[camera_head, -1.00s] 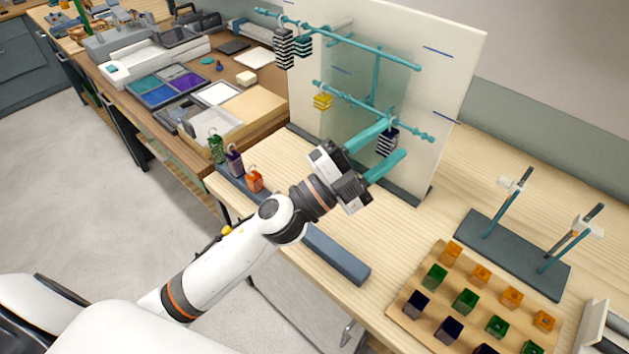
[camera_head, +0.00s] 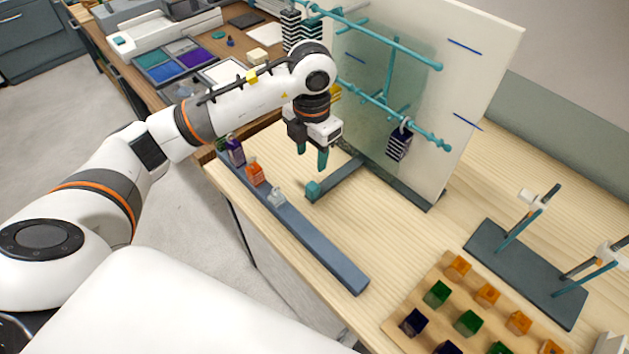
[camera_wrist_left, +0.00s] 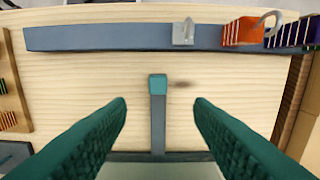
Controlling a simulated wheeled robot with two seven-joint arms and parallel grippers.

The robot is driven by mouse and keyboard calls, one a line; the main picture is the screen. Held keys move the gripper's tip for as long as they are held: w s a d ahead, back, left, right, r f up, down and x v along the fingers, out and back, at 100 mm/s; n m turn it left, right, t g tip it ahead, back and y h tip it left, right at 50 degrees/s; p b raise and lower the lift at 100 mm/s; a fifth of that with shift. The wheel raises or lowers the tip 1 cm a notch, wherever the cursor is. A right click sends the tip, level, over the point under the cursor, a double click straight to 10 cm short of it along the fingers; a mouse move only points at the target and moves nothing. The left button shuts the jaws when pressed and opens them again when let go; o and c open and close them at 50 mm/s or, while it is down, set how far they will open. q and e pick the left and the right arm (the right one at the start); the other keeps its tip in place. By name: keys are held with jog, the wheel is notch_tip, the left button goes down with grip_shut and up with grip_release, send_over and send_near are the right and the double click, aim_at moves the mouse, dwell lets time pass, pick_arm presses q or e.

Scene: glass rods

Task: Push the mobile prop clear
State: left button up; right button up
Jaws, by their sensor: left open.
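A dark bar with a teal block at its end (camera_head: 313,190), which looks like the prop, lies on the wooden table and reaches out from the foot of the upright board (camera_head: 440,110). In the left wrist view the teal end (camera_wrist_left: 158,84) points toward the slate rail. My left gripper (camera_head: 311,157) points down above the bar, behind its teal end, open and empty. In the left wrist view its fingers (camera_wrist_left: 160,108) stand on either side of the bar, with a gap on both sides. Teal rods (camera_head: 385,95) carry hanging striped blocks, including a dark one (camera_head: 399,145).
A slate rail (camera_head: 315,247) along the front edge holds an orange block (camera_head: 254,172), a purple block (camera_head: 236,152) and a clear block (camera_head: 276,196). A wooden block tray (camera_head: 402,328) and rod stand (camera_head: 480,262) are at the right. The table between is clear.

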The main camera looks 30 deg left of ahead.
aim_at(312, 185)
pick_arm(q)
notch_tip(312, 185, down, 10)
jog(key=p, duration=0.2)
jog(key=shift+s+f+p, duration=0.1)
jog(key=shift+p, duration=0.2)
jog(key=shift+d+f, duration=0.1)
jog(key=shift+f, duration=0.45)
grip_shut()
jog(key=shift+w+d+f+b, duration=0.1)
jog(key=shift+w+d+b, duration=0.1)
jog(key=shift+w+b, duration=0.35)
jog(key=shift+w+d+f+b, duration=0.1)
jog(key=shift+w+d+b, duration=0.05)
jog(key=shift+w+b, duration=0.4)
jog(key=shift+w+d+r, duration=0.1)
jog(key=shift+w+r, duration=0.1)
jog(key=shift+w, duration=0.05)
jog(key=shift+r, duration=0.15)
